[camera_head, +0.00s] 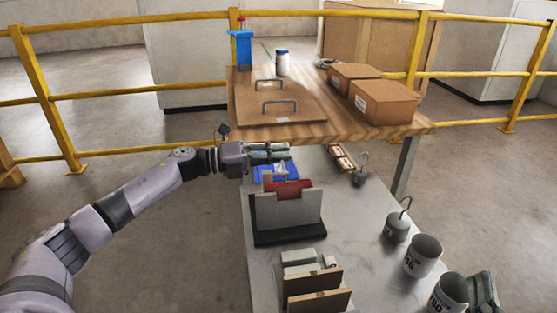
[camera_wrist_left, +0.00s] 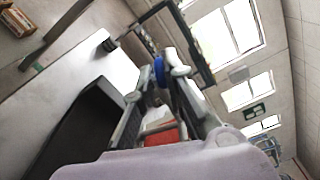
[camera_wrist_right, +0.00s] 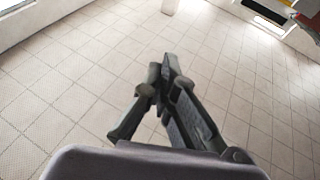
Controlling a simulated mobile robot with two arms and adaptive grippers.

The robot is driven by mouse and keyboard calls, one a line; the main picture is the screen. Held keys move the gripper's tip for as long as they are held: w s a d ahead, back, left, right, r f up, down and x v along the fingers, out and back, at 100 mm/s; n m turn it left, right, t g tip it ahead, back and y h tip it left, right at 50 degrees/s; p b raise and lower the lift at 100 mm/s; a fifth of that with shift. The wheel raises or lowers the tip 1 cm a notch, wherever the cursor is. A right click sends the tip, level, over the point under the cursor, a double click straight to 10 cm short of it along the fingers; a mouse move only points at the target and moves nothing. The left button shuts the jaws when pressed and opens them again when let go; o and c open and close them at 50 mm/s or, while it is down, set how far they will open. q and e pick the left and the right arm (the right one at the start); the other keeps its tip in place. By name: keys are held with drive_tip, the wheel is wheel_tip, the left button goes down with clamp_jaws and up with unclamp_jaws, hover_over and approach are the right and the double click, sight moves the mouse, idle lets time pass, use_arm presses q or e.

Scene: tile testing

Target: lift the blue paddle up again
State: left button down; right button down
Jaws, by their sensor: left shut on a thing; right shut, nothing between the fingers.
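The blue paddle (camera_head: 264,174) shows in the head view as a blue patch just below my left gripper (camera_head: 284,152), behind a red piece (camera_head: 290,188) that stands in a grey upright holder (camera_head: 287,212). My left gripper is shut on the paddle. In the left wrist view, a bit of blue (camera_wrist_left: 158,70) shows near the fingertips, with the red piece (camera_wrist_left: 162,134) between the finger links; most of the paddle is hidden. My right gripper (camera_wrist_right: 168,72) is shut and empty above a tiled floor in the right wrist view. It is out of the head view.
A raised wooden table (camera_head: 330,124) with a brown board, cardboard boxes (camera_head: 384,101) and a blue device (camera_head: 240,50) stands behind. On the grey table (camera_head: 355,240) are weights (camera_head: 397,227), cups (camera_head: 423,256) and a tile rack (camera_head: 316,284).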

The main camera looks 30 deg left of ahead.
use_arm(q)
drive_tip(key=shift+r+m, duration=0.4)
drive_tip(key=shift+m, duration=0.1)
use_arm(e)
drive_tip(key=shift+s+a+r+t, duration=0.15)
drive_tip(key=shift+r+t, duration=0.15)
drive_tip(key=shift+r, duration=0.15)
use_arm(q)
drive_tip(key=shift+r, duration=0.1)
drive_tip(key=c, duration=1.8)
unclamp_jaws()
drive_tip(key=shift+s, duration=0.1)
drive_tip(key=shift+o, duration=0.2)
use_arm(e)
drive_tip(key=shift+d, duration=0.2)
drive_tip(key=shift+s, duration=0.1)
use_arm(q)
drive_tip(key=v, duration=1.2)
